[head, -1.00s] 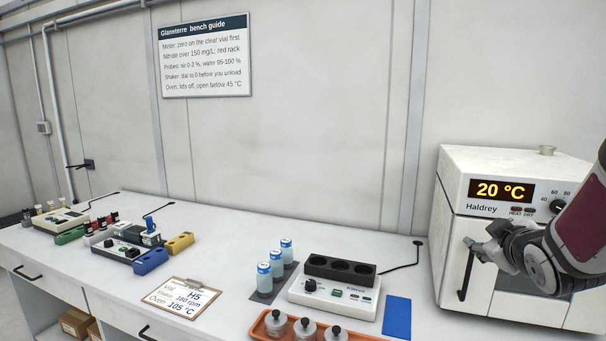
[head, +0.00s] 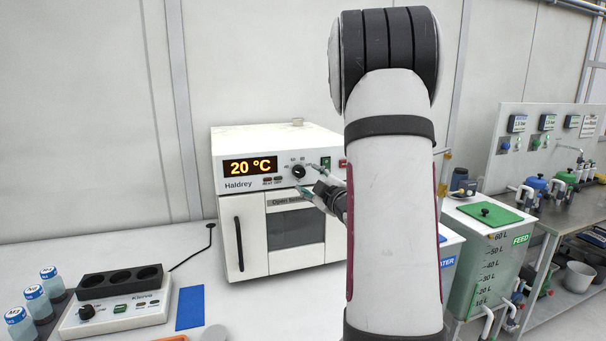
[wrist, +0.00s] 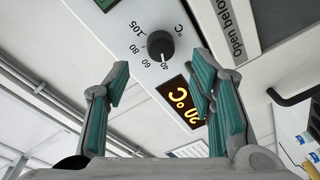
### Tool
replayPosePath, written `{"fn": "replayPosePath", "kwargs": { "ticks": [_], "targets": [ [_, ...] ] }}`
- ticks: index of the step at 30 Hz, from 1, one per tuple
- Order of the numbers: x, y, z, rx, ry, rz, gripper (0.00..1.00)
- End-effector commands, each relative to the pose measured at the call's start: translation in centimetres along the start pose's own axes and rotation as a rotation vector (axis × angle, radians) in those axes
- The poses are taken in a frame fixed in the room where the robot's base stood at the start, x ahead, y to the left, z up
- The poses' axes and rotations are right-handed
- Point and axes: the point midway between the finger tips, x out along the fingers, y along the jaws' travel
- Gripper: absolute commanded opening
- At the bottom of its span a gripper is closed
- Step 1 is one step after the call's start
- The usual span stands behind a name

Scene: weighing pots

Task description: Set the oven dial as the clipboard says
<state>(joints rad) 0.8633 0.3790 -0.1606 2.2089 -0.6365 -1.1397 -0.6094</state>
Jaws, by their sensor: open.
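The white oven (head: 268,200) stands on the bench, its door shut and its display (head: 250,167) reading 20 °C. Its black dial (head: 299,172) is right of the display; the wrist view shows the dial (wrist: 160,45) with marks 40, 60, 80 and 105, its pale pointer line seeming to face 40. My gripper (head: 312,187) is open and empty before the control panel. In the wrist view my gripper's teal fingertips (wrist: 158,72) are spread apart, with the dial beyond the gap between them and not touched. The clipboard is not visible in the head view now.
The oven's dark door handle (head: 239,243) is at the door's left. A heater block unit (head: 115,308), a blue mat (head: 190,308) and capped vials (head: 35,290) are on the bench at left. A FEED tank (head: 487,260) stands to the right.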

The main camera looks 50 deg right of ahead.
Motion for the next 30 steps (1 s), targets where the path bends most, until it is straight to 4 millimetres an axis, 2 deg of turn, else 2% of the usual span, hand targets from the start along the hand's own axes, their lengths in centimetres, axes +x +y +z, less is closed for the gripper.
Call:
{"fn": "replayPosePath", "kwargs": {
  "ticks": [3,10,15,23,24,26,30],
  "targets": [
    [2.4,0.0,0.0,0.0,0.0,-0.001,0.5],
    [5.6,0.0,0.0,0.001,-0.001,-0.001,0.5],
    [6.5,0.0,0.0,0.001,0.0,0.0,0.5],
    [6.7,0.0,0.0,0.001,0.0,0.0,0.5],
    [6.7,0.0,0.0,0.001,0.0,0.0,0.48],
    [6.7,0.0,0.0,0.001,0.0,0.0,0.34],
    [6.7,0.0,0.0,0.001,0.0,0.0,0.03]
  ]
}}
